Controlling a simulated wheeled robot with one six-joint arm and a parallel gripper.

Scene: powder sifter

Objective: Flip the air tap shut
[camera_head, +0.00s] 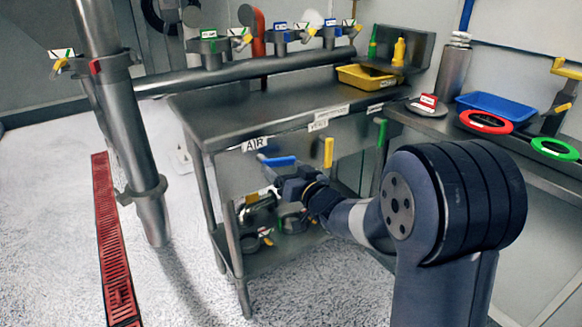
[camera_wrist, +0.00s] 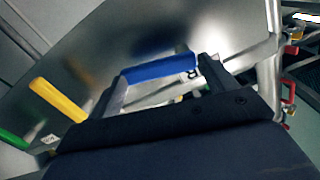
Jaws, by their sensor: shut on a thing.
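The air tap's blue handle (camera_head: 281,161) lies roughly level below the AIR label (camera_head: 255,144) on the steel table's front edge. In the wrist view the blue handle (camera_wrist: 158,69) spans lengthwise between the two fingertips. My gripper (camera_head: 268,176) is at the handle, and it also shows in the wrist view (camera_wrist: 163,74), shut on the handle. The dark gripper body hides the lower part of that view. The tap's valve body is hidden.
A yellow handle (camera_head: 328,152) and a green handle (camera_head: 381,132) stand upright to the right along the same edge. The steel table (camera_head: 240,105) is above, with a lower shelf (camera_head: 275,255) holding fittings. Open floor (camera_head: 190,285) lies to the left.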

